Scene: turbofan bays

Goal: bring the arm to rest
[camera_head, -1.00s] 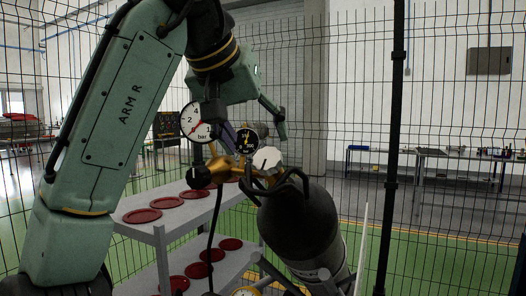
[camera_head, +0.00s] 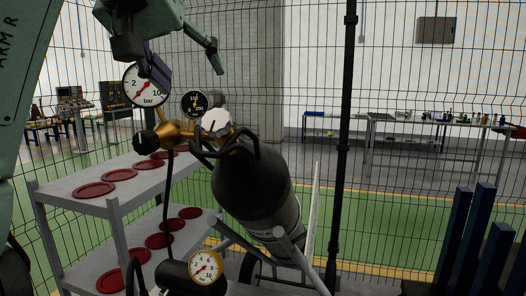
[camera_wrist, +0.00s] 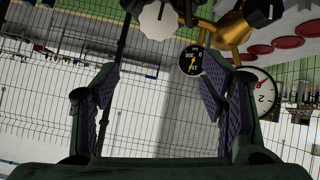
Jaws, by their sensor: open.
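My gripper (camera_head: 184,62) is at the top of the head view, green with dark fingers set apart and nothing between them. It is above the brass regulator (camera_head: 180,132), near the large white bar gauge (camera_head: 146,85), which one finger partly overlaps in the picture. In the wrist view my gripper (camera_wrist: 157,76) shows both purple-padded fingers wide apart. The white knob (camera_wrist: 158,18) and the black gauge (camera_wrist: 192,60) appear beyond them. I cannot tell whether a finger touches the gauge. Most of my arm is cut off at the left edge.
A dark gas cylinder (camera_head: 255,190) leans on a trolley below the regulator. A grey shelf (camera_head: 75,172) with red discs stands at left. A small gauge (camera_head: 205,267) is low in front. Mesh fencing and a black post (camera_head: 342,150) stand behind; blue posts (camera_head: 478,230) are at lower right.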

